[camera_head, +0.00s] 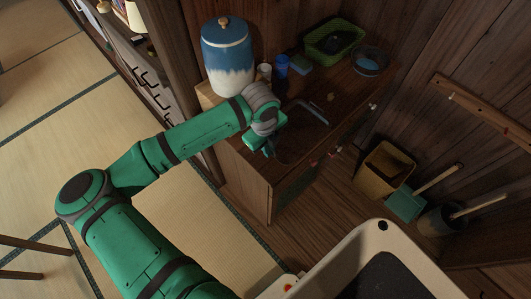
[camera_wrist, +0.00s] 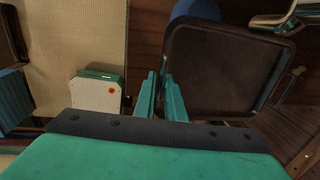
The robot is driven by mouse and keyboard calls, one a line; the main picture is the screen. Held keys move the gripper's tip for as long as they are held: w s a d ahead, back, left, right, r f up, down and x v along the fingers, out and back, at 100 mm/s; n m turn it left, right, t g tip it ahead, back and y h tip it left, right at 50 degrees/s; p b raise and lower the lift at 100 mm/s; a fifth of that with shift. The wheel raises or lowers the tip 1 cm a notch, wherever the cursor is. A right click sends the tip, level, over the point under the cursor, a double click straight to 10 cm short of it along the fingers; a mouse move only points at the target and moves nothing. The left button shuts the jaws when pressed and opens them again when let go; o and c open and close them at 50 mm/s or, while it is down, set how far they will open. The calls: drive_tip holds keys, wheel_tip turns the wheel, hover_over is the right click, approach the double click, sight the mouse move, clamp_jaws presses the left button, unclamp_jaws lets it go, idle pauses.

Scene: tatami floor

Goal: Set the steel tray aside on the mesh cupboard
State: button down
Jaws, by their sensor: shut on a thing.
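The steel tray (camera_wrist: 222,68) is a dark, brownish rectangle with rounded corners and a thin raised rim in the wrist view. My gripper (camera_wrist: 162,82) is shut on its near-left edge, with one teal finger on each side of the rim. In the head view, my gripper (camera_head: 265,148) is at the left front edge of a wooden cupboard (camera_head: 250,181), and the dark tray (camera_head: 299,138) shows over its top. The cupboard has a greenish mesh front. I cannot tell whether the tray touches the cupboard top.
A blue-and-white lidded jar (camera_head: 228,58), a blue cup (camera_head: 282,66), a green basket (camera_head: 333,38) and a round bowl (camera_head: 370,61) crowd the back of the cupboard top. A yellowish bin (camera_head: 383,171) stands on the floor at right.

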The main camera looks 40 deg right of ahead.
drive_tip(key=shift+w+a+f, duration=0.2)
drive_tip(key=shift+w+f, duration=0.05)
drive_tip(key=shift+f, duration=0.1)
drive_tip(key=shift+w+a+f, duration=0.15)
drive_tip(key=shift+f, duration=1.7)
drive_tip(key=c, duration=1.8)
unclamp_jaws()
drive_tip(key=r, duration=0.4)
drive_tip(key=a+r, duration=0.1)
drive_tip(key=r, duration=0.7)
drive_tip(key=shift+a, duration=0.25)
